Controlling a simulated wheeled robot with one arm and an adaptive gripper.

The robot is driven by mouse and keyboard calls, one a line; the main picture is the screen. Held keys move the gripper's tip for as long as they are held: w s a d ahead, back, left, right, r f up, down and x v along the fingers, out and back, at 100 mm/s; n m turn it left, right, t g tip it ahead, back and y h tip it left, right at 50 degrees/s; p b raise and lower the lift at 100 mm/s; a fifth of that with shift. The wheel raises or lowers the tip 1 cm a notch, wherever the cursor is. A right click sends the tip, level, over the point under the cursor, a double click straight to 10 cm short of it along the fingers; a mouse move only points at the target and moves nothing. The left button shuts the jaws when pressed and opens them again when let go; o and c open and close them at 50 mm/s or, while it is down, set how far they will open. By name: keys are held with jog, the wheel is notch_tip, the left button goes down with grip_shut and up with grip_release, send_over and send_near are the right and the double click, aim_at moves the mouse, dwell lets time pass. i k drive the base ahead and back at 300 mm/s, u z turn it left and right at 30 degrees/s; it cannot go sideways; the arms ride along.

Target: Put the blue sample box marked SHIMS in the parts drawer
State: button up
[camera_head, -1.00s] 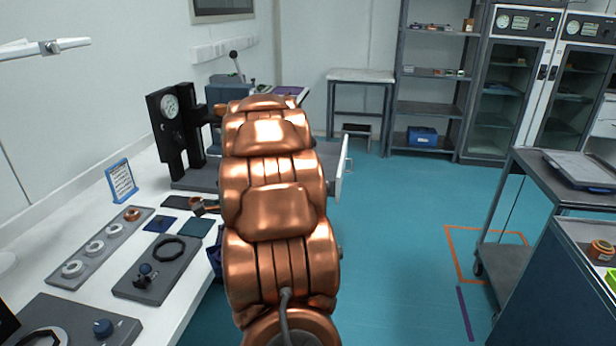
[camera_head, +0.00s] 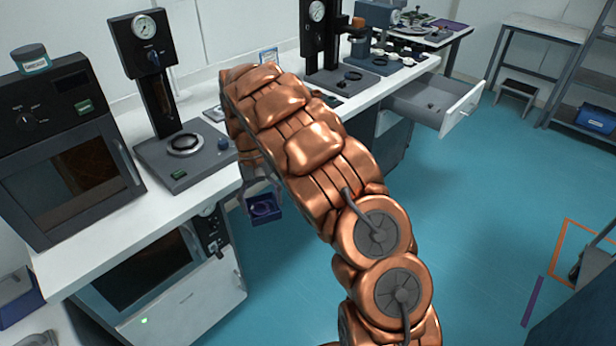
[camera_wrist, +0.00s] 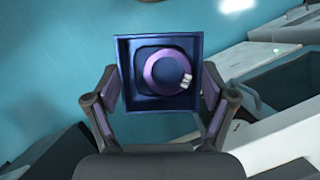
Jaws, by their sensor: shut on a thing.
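My gripper (camera_head: 262,190) is shut on a small open-topped blue box (camera_head: 265,210), held in the air beside the front edge of the long white bench. In the wrist view the box (camera_wrist: 125,75) sits between the two fingers, its open side facing the camera. A purple round piece with a small white tag lies inside it. No SHIMS marking is readable. A pulled-out drawer (camera_head: 462,118) with a white front hangs under the bench at the upper right of the head view, well apart from the box. A few small things seem to lie in it.
The bench (camera_head: 205,195) carries a dark oven (camera_head: 70,150) and gauge stands (camera_head: 150,85). A white-fronted cabinet unit (camera_head: 190,310) stands below the bench at left. Another blue box (camera_head: 597,118) is on the right-hand shelf.

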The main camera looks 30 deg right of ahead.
aim_at(425, 101)
jog(key=z, duration=2.25)
jog(key=i, duration=2.75)
jog(key=u, duration=2.25)
